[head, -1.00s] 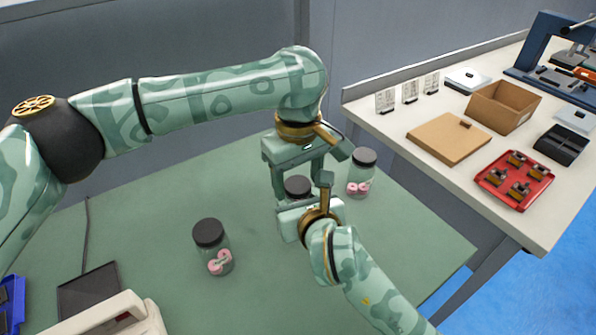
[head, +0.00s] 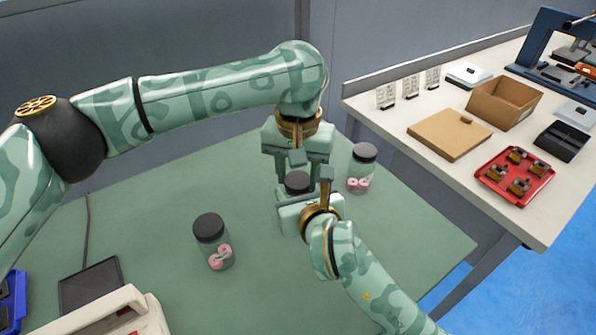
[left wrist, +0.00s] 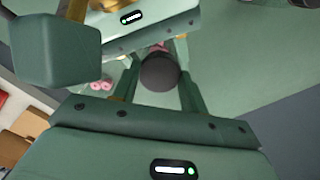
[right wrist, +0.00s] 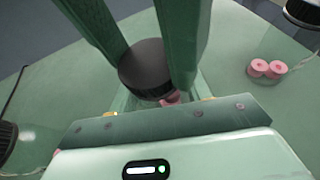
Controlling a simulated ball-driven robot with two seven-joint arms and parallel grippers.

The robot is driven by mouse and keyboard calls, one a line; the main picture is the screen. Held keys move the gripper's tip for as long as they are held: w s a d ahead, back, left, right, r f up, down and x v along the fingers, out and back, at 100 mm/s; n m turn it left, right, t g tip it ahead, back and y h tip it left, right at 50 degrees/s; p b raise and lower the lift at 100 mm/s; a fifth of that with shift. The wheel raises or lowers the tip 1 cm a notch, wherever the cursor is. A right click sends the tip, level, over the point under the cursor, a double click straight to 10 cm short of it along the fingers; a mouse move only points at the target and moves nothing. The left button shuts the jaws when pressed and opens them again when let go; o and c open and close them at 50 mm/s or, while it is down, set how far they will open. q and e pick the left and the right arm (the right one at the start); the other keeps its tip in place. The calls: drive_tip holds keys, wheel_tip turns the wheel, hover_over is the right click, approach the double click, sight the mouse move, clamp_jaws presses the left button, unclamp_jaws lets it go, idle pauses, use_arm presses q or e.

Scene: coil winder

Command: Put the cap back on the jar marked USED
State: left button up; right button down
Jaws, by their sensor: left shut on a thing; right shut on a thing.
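A black cap (head: 297,183) sits at the top of the middle jar, between my two grippers. The jar's body is mostly hidden by the grippers; some pink shows under the cap in the right wrist view (right wrist: 172,97). My left gripper (head: 296,176) reaches down from above and is shut on the cap, with its fingers on either side of it in the left wrist view (left wrist: 160,75). My right gripper (head: 298,198) comes from the front and is shut on the jar. Whether the cap is fully seated cannot be told. No USED marking is readable.
A capped jar with pink spools (head: 214,243) stands at the front left on the green table (head: 150,200). Another such jar (head: 361,168) stands close behind, to the right of the grippers. A white bench with a cardboard box (head: 503,103) and red tray (head: 514,178) lies right.

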use_arm(q)
drive_tip(key=shift+a, duration=0.1)
drive_tip(key=o, duration=1.1)
drive_tip(key=shift+r, duration=0.1)
drive_tip(key=shift+r, duration=2.15)
drive_tip(key=shift+c, duration=0.5)
